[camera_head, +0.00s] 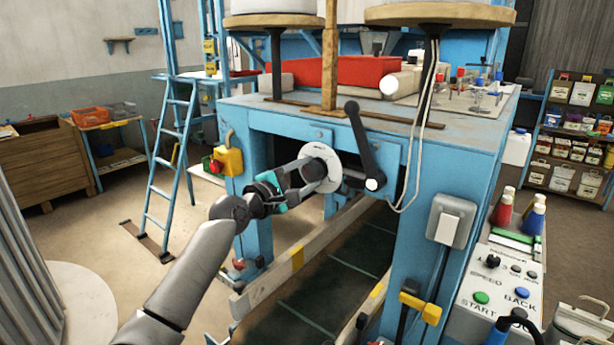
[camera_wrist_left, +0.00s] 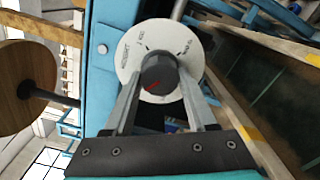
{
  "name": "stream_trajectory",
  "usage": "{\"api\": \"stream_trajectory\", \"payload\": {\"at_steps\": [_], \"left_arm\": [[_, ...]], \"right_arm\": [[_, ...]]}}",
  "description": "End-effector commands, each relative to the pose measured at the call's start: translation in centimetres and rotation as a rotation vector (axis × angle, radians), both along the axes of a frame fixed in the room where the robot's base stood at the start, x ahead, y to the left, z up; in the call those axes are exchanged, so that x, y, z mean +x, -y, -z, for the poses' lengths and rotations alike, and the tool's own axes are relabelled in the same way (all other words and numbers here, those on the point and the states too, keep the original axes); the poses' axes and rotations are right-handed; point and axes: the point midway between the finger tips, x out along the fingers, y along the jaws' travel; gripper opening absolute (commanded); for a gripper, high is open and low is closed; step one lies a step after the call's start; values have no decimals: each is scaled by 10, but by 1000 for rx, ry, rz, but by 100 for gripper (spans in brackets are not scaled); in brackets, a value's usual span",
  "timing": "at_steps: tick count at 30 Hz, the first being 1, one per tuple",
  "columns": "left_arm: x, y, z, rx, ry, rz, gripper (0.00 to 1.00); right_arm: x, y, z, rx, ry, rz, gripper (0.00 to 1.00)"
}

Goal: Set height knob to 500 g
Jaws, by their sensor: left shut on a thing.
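The height knob (camera_wrist_left: 160,76) is a dark round knob with a red pointer mark, in front of a white round dial (camera_wrist_left: 133,62) with printed lettering. The dial's small markings are too blurred to read for certain. In the head view the white dial (camera_head: 320,160) sits on the front of the blue machine, beside a black lever. My left gripper (camera_head: 305,168) reaches it from the left and is shut on the knob, one finger on each side, as the left wrist view (camera_wrist_left: 160,88) shows. My right gripper is not in view.
A black crank lever (camera_head: 362,140) stands close right of the dial. A yellow box with a red button (camera_head: 228,160) is on the left post. Wooden rails (camera_head: 300,255) flank a dark belt below. A control panel (camera_head: 500,285) stands at the right.

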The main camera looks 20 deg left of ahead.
Motion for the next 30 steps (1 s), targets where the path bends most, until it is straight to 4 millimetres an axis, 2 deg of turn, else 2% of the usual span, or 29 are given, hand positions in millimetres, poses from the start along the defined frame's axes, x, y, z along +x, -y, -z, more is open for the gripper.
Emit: {"api": "stream_trajectory", "payload": {"at_steps": [30], "left_arm": [[0, 0, 0, 914, 329, 1, 1]], "right_arm": [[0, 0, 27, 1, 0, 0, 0]]}}
